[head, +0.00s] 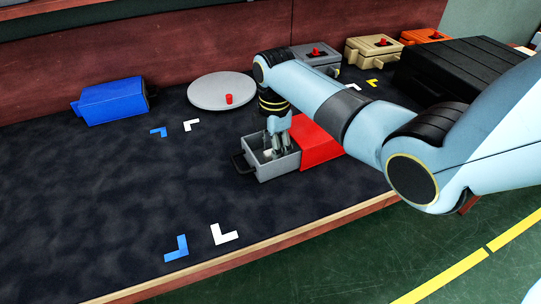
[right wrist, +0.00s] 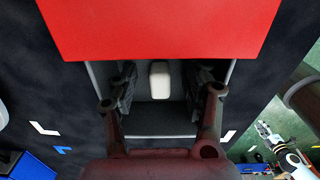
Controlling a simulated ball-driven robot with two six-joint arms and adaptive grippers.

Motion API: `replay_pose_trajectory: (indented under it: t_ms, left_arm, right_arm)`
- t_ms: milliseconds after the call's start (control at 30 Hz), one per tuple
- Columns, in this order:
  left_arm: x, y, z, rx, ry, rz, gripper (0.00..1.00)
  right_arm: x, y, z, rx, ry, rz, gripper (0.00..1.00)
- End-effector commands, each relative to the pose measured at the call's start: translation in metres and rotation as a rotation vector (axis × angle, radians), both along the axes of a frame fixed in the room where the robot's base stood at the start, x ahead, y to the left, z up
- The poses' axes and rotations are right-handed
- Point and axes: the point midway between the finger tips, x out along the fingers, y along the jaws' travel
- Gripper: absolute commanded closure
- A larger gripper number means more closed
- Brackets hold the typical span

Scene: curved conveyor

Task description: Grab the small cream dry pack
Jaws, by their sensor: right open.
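The small cream dry pack (right wrist: 160,80) lies inside an open grey drawer (head: 262,173), close to the red box front, in the right wrist view. The drawer sticks out of a red box (head: 318,143); its wall also shows in the right wrist view (right wrist: 160,137). My right gripper (head: 279,150) points down into the drawer. Its fingers are open on either side of the pack, with a gap visible on each side. My left gripper is not in view.
A blue box (head: 112,102) stands at the left and a round grey plate (head: 215,92) with a red knob at the back. A grey box (head: 318,60), a tan box (head: 371,50) and a black case (head: 455,72) stand behind my arm.

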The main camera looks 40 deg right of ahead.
Motion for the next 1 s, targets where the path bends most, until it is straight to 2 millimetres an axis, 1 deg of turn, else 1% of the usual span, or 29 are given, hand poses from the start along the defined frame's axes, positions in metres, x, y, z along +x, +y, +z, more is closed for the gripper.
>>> replay_pose_trajectory:
  t_ms: [33, 67, 300, 367, 400, 633, 767, 867, 967, 1000]
  left_arm:
    - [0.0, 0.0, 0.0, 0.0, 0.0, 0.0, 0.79]
    - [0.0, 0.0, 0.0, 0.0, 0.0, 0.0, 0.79]
    - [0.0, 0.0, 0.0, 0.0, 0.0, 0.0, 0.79]
    - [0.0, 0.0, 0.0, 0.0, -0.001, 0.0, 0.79]
    - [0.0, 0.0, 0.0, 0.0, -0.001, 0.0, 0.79]
    - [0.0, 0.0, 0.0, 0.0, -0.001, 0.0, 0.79]
    - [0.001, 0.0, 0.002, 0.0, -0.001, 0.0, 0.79]
    - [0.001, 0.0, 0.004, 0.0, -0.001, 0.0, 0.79]
    - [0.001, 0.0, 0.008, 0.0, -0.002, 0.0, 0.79]
    - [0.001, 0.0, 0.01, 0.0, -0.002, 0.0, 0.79]
  right_arm:
    - [0.0, 0.0, 0.0, 0.0, 0.0, 0.0, 0.52]
    - [0.0, 0.0, 0.0, 0.0, 0.0, 0.0, 0.55]
    - [0.0, 0.0, 0.001, 0.0, 0.0, 0.0, 0.86]
    - [0.0, 0.0, 0.001, 0.0, 0.0, 0.0, 0.94]
    - [0.0, 0.0, 0.001, 0.0, 0.0, 0.0, 0.95]
    - [0.0, 0.0, 0.001, 0.0, 0.0, 0.0, 0.96]
    - [0.0, 0.0, 0.007, 0.0, -0.001, 0.0, 0.96]
    - [0.001, 0.0, 0.019, 0.0, -0.002, 0.0, 0.96]
    - [0.002, -0.001, 0.039, -0.001, -0.006, 0.0, 0.96]
    - [-0.002, -0.002, 0.047, -0.001, -0.003, 0.0, 0.96]
